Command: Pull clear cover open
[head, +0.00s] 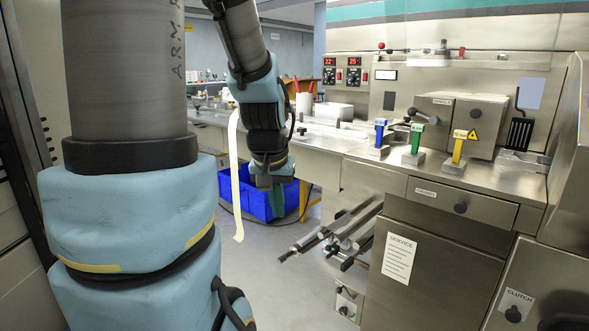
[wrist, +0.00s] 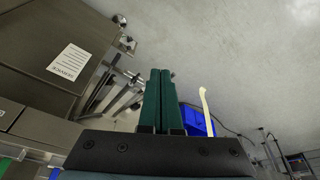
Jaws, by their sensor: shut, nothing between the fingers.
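The steel flow wrapper (head: 440,255) fills the right of the head view. My gripper (head: 276,208) hangs in front of and left of the machine, in the open, with its fingers pointing down. In the wrist view its two dark green fingers (wrist: 159,72) lie together, shut and empty. They touch nothing; the grey floor shows beyond them.
A blue crate (head: 256,198) stands on the floor behind my gripper. Metal rods (head: 335,235) stick out low from the machine. Blue (head: 379,137), green (head: 415,142) and yellow (head: 457,150) handles stand on its top. A drawer (head: 460,203) is closed. The front floor is clear.

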